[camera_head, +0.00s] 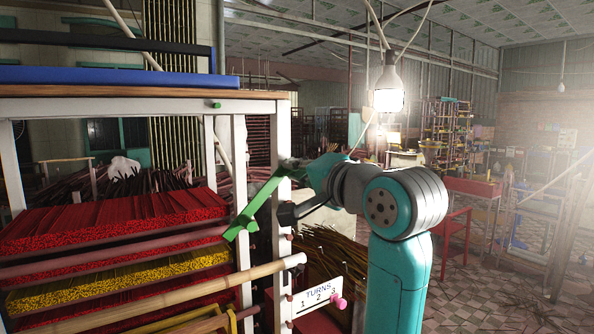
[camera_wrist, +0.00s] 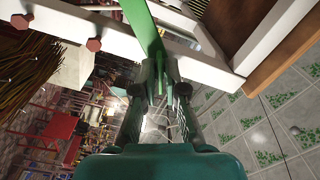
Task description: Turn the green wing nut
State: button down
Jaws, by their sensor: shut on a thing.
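The green wing nut (camera_head: 256,201) is a long flat bar slanting across a white upright post in the head view, lower left to upper right. In the wrist view the green wing nut (camera_wrist: 146,32) runs from the top edge down between my fingers. My gripper (camera_head: 292,166) is shut on the wing nut's upper right end. It also shows in the wrist view (camera_wrist: 160,88), its dark fingers on both sides of the green piece. The wing nut's centre on the post is hard to make out.
A dark grey lever (camera_head: 300,210) sticks out just below the wing nut. A sign (camera_head: 313,297) reads "TURNS 1 2 3", with a pink knob (camera_head: 338,302) beside the 3. Bundles of red sticks (camera_head: 110,218) lie in the rack at left. A lit bulb (camera_head: 389,95) hangs above my arm.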

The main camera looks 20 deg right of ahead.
jog(key=shift+m, duration=1.9)
jog(key=c, duration=1.2)
grip_release()
jog(key=shift+c, duration=0.2)
jog(key=v, duration=1.2)
